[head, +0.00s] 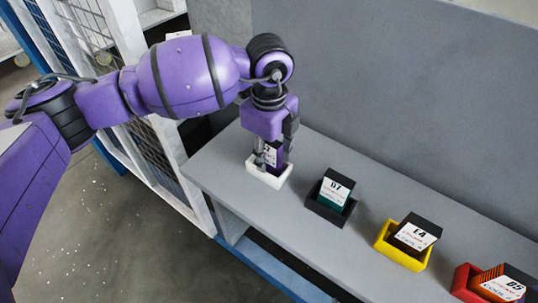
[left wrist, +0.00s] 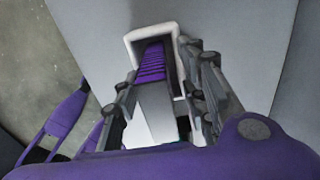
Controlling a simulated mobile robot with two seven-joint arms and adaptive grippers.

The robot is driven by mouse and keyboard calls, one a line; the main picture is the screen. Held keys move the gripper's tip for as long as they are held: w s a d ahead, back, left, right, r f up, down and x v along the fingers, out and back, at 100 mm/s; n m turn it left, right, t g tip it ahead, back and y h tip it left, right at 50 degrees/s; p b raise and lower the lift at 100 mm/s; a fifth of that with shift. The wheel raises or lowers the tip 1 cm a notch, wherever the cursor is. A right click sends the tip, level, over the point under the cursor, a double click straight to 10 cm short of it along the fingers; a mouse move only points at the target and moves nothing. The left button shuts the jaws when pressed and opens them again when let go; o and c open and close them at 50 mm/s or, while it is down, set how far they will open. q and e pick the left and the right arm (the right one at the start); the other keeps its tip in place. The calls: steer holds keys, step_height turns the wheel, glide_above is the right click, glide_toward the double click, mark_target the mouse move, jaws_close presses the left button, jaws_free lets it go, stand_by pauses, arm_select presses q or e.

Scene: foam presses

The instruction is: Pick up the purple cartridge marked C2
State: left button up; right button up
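The purple cartridge (head: 271,156) stands in a white holder (head: 262,178) at the left end of the grey bench. Its label is mostly hidden by my fingers, so I cannot read the full mark. In the left wrist view, the ribbed purple cartridge (left wrist: 153,62) with its pale face sits inside the white holder (left wrist: 135,36). My left gripper (head: 275,150) points down over it, with one finger on each side. In the left wrist view, my left gripper (left wrist: 160,75) looks open, with narrow gaps beside the cartridge. My right gripper is not in view.
On the bench (head: 300,210) to the right stand a green cartridge D7 (head: 334,193) in a black holder, a dark cartridge E4 (head: 413,234) in a yellow holder, and an orange one D5 (head: 502,285) in a red holder. A grey wall (head: 400,90) rises behind. A mesh cage stands left.

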arm_select(q)
jaws_close()
steer(key=shift+r, duration=0.15)
